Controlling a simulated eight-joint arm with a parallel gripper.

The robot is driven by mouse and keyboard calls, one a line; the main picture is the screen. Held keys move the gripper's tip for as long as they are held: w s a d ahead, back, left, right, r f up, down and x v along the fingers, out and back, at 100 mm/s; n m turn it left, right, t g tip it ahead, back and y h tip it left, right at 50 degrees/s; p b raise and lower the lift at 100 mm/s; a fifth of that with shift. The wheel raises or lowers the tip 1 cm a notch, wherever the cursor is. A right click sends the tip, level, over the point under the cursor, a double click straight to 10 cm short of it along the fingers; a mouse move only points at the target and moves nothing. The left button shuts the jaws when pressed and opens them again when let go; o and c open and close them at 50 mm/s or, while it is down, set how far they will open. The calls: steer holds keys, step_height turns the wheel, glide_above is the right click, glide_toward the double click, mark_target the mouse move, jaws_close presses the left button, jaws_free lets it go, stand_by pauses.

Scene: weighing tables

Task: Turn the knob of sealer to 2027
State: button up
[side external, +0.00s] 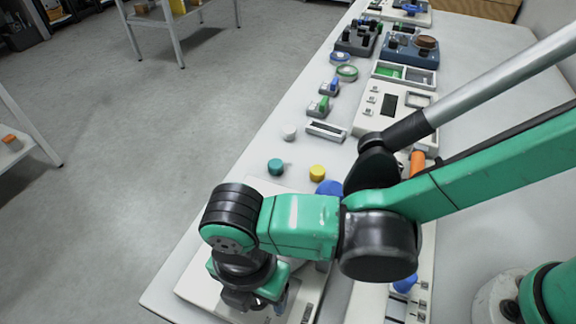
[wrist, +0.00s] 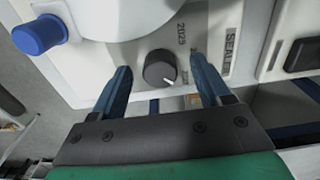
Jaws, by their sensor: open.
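The sealer (wrist: 203,30) is a white device with its name printed on its face in the wrist view. Its dark round knob (wrist: 158,67) has a white pointer mark, which points to the lower right in that view. In the side view my gripper (side external: 262,300) is low over the table's near end, and my arm hides the knob.
A blue cylindrical knob (wrist: 38,35) sticks out at the left in the wrist view. Another white device with a black part (wrist: 304,56) stands at the right. On the table (side external: 240,165) are a teal cap (side external: 275,167), a yellow cap (side external: 317,173) and several devices farther back.

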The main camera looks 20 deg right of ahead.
step_height(320, 180, up, 15)
steer(key=w+d+r+m+t, duration=0.1)
steer(key=w+d+m, duration=0.3)
steer(key=d+m, duration=0.6)
steer(key=w+d+r+m+t+y, duration=0.1)
steer(key=w+d+m+t, duration=0.3)
steer(key=d+m, duration=0.6)
steer(key=d, duration=0.4)
steer(key=shift+w+r+m, duration=0.15)
steer(key=shift+r+m, duration=0.15)
steer(key=shift+m, duration=0.1)
